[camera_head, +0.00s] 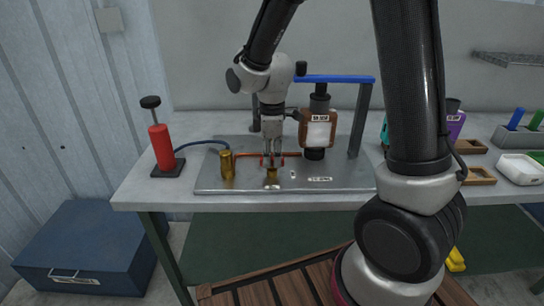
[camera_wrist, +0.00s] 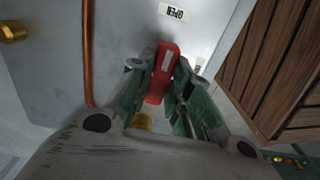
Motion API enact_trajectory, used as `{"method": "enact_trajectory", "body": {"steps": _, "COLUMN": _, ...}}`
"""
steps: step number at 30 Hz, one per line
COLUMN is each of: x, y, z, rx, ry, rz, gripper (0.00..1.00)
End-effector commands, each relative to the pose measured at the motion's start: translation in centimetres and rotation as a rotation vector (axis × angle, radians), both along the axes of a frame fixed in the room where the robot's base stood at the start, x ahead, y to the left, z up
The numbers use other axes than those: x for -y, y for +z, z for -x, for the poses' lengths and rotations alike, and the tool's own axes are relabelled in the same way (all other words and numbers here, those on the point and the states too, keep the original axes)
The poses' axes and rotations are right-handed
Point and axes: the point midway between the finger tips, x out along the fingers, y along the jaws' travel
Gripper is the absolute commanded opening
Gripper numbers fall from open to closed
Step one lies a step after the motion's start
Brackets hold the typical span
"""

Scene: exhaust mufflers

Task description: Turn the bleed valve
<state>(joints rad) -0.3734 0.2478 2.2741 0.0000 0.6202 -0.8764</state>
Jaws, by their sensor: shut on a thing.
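The bleed valve has a red handle (camera_wrist: 162,72) with a pale strip on it, and it sits between my gripper's fingers in the wrist view. In the head view a little of the red handle (camera_head: 279,161) shows on both sides of my fingers, above a small brass body (camera_head: 272,177) on the metal plate (camera_head: 345,172). My gripper (camera_head: 271,154) points down and is shut on the red handle. In the wrist view its green-grey fingers (camera_wrist: 161,84) stand on either side of the handle. A white label reading OPEN (camera_wrist: 175,12) lies on the plate beyond the handle.
A larger brass fitting (camera_head: 227,164) stands left of the valve, joined to a copper pipe (camera_head: 250,154) and a blue hose to a red pump (camera_head: 161,147). Trays (camera_head: 482,176) lie farther right.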

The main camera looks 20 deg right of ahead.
Motion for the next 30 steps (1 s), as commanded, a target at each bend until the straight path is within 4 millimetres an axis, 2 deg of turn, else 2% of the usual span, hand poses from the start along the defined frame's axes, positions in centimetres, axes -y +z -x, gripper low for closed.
{"method": "enact_trajectory", "body": {"steps": 16, "x": -0.02, "y": 0.08, "z": -0.1, "rx": 0.003, "ry": 0.024, "rz": 0.0, "gripper": 0.0}}
{"method": "enact_trajectory", "body": {"steps": 17, "x": -0.02, "y": 0.08, "z": -0.11, "rx": 0.003, "ry": 0.024, "rz": 0.0, "gripper": 0.25}}
{"method": "enact_trajectory", "body": {"steps": 19, "x": -0.01, "y": 0.07, "z": -0.1, "rx": 0.003, "ry": 0.024, "rz": 0.0, "gripper": 0.38}}
{"method": "enact_trajectory", "body": {"steps": 20, "x": -0.01, "y": 0.06, "z": -0.09, "rx": 0.002, "ry": 0.024, "rz": 0.0, "gripper": 0.41}}
{"method": "enact_trajectory", "body": {"steps": 30, "x": -0.02, "y": 0.3, "z": -0.07, "rx": 0.002, "ry": 0.022, "rz": 0.0, "gripper": 0.41}}
